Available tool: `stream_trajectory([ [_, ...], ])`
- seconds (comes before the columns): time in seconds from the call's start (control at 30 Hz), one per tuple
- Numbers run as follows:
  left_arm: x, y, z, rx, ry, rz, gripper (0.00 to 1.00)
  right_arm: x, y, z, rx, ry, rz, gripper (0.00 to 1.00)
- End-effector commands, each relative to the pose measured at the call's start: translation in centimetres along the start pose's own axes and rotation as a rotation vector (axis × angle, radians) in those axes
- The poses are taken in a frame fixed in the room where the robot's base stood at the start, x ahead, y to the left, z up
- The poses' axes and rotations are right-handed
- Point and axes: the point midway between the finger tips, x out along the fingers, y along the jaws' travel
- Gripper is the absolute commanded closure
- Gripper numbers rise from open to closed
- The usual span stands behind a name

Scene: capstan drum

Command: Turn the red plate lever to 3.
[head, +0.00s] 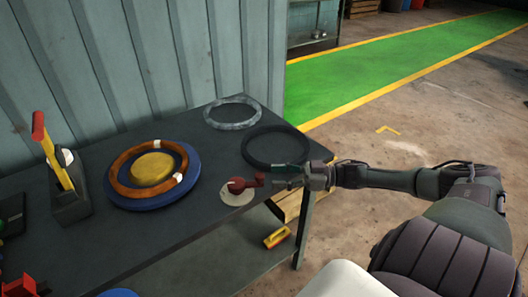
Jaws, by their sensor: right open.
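The red plate lever (238,185) sits on a pale round plate (236,197) near the right edge of the dark table. Its red arm points right, toward my right gripper. Any numbers on the plate are too small to read. My right gripper (281,182) is open, with its fingertips close to the right end of the lever. I cannot tell whether they touch it or are around it. My left gripper is not in view.
On the dark table (215,228) lie a blue drum with an orange-brown ring (128,165), a grey ring (232,113) and a black ring (262,159). A red-and-yellow handle (48,150) stands at left. A yellow object (277,237) lies below the tabletop.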

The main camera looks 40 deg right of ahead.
Motion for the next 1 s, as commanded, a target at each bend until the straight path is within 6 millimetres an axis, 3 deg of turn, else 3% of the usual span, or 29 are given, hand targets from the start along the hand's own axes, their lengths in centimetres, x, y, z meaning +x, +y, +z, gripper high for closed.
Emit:
stream_trajectory([
  [0.1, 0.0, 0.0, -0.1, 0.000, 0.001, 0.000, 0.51, -2.7, 0.0, 0.1, 0.002, -0.006, 0.001, 0.47],
  [0.33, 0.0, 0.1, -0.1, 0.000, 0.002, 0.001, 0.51, -5.7, 0.0, 0.0, 0.000, -0.001, 0.000, 0.47],
  [1.0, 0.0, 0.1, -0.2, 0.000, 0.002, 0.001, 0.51, -6.3, 0.0, 0.0, -0.001, 0.001, 0.000, 0.47],
])
